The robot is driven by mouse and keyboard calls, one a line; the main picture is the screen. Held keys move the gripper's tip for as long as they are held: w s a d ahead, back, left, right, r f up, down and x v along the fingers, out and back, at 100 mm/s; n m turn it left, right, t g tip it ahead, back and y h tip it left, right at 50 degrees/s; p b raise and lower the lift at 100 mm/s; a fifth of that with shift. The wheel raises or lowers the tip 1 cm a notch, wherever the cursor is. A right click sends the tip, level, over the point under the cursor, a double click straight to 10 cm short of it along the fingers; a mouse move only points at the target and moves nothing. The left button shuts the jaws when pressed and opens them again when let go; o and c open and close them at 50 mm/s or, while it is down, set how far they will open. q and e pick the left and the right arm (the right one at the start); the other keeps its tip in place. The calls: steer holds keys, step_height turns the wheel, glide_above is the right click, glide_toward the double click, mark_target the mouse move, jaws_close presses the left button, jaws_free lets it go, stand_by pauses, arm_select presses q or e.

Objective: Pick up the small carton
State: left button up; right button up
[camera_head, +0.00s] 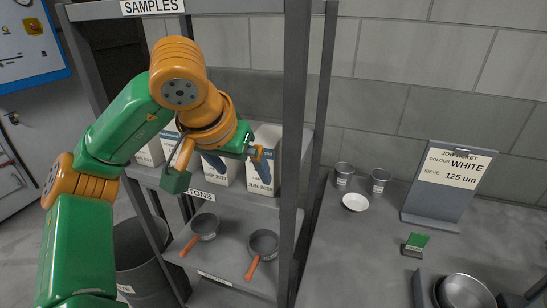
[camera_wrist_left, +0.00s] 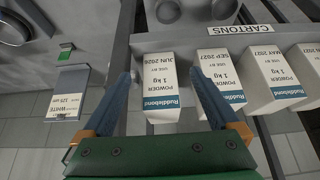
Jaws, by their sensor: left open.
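The JUN carton (camera_head: 264,142) is at the right end; in the left wrist view, JUN 2026 (camera_wrist_left: 162,72) lies between my fingers. The SEP 2027 carton (camera_wrist_left: 221,68) and MAY 2027 carton (camera_wrist_left: 272,75) stand beside it. The cartons look alike in size, and I cannot tell which is the small one. My left gripper (camera_head: 241,172) is open and empty in front of the row, its blue fingers partly covering the SEP and JUN cartons. My right gripper is not in view.
Grey shelf posts (camera_head: 296,100) flank the cartons. Pans with orange handles (camera_head: 263,243) sit on the shelf below. On the right bench are a job ticket stand (camera_head: 432,205), two cups, a white dish (camera_head: 355,202) and a metal bowl (camera_head: 465,292).

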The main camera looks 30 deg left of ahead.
mark_target(262, 142)
arm_select(q)
steer(key=w+p, duration=0.1)
steer(key=w, duration=0.2)
steer(key=w+a+p, duration=0.1)
steer(key=w, duration=0.2)
steer(key=w+p, duration=0.1)
steer(key=w, duration=0.2)
steer(key=shift+a, duration=0.4)
steer(key=p+x, duration=0.1)
steer(key=x, duration=0.4)
steer(key=shift+w+p, duration=0.25)
steer(key=shift+p, duration=0.05)
steer(key=shift+w+a+f, duration=0.1)
steer(key=shift+w+f, duration=0.05)
steer(key=shift+f, duration=0.05)
steer(key=shift+r, duration=0.1)
steer(key=c, duration=0.5)
jaws_close()
